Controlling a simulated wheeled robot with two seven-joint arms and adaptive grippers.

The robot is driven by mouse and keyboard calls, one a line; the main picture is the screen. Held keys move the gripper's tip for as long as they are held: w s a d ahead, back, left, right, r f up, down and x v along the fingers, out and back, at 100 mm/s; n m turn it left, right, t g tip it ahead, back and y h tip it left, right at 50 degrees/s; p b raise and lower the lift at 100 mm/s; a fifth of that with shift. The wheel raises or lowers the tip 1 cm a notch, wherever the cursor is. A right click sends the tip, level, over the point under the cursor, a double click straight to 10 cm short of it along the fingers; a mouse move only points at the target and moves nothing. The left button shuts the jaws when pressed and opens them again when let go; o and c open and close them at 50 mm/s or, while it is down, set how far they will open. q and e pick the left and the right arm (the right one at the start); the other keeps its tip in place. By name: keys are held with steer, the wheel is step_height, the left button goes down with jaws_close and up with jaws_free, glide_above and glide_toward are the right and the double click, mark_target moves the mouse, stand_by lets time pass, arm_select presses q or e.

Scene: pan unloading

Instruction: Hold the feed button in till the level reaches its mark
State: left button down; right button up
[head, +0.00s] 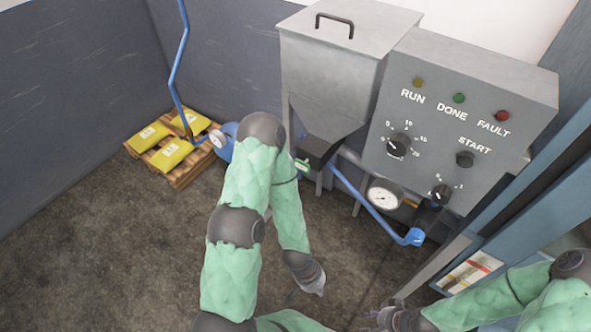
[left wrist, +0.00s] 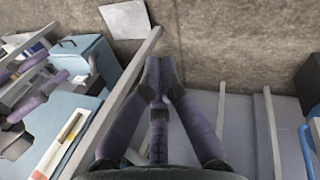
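The grey machine's control panel (head: 460,110) has RUN, DONE and FAULT lamps, a dark START button (head: 464,159) and a numbered dial (head: 398,146). A smaller knob (head: 440,194) sits low on the panel. A round white gauge (head: 384,195) is below it; its reading is too small to tell. I cannot make out a button labelled feed or a level mark. My left gripper (head: 316,284) hangs below and left of the gauge, apart from the machine. In the left wrist view its fingertips (left wrist: 157,72) are together and empty. My right gripper (head: 386,316) is low in the head view, its fingers unclear.
A metal hopper (head: 335,60) with a lid handle stands left of the panel. A blue lever (head: 375,210) slopes below it. A wooden pallet (head: 188,176) with yellow bags is at the left. A blue-grey post and frame (head: 500,235) stand at right. Open floor lies at lower left.

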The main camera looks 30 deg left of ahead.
arm_select(q)
steer(key=s+a+r+n+g+h+p, duration=0.1)
steer(key=s+r+n+g+h, duration=0.25)
steer(key=s+n, duration=0.75)
steer(key=w+d+r+n+t+h, duration=0.15)
steer(key=w+r+n+h, duration=0.3)
steer(key=n, duration=0.65)
steer(key=w+a+r+n+t+y+p, duration=0.1)
steer(key=w+a+r+n+t, duration=0.3)
steer(key=w+n+t, duration=0.4)
steer(key=w+a+r+n+t+p, duration=0.1)
steer(key=w+a+r+n+t, duration=0.2)
steer(key=w+a+n+t, duration=0.5)
steer(key=w+a+r+n+t+y, duration=0.1)
steer(key=a+r+n+t+y, duration=0.2)
steer(key=a+n+y, duration=0.6)
steer(key=a+n, duration=0.3)
steer(key=shift+w+a+r+n+t+y, duration=0.15)
steer(key=shift+w+a+n+t+y, duration=0.15)
steer(key=shift+a+n+y, duration=0.1)
steer(key=shift+w+d, duration=0.1)
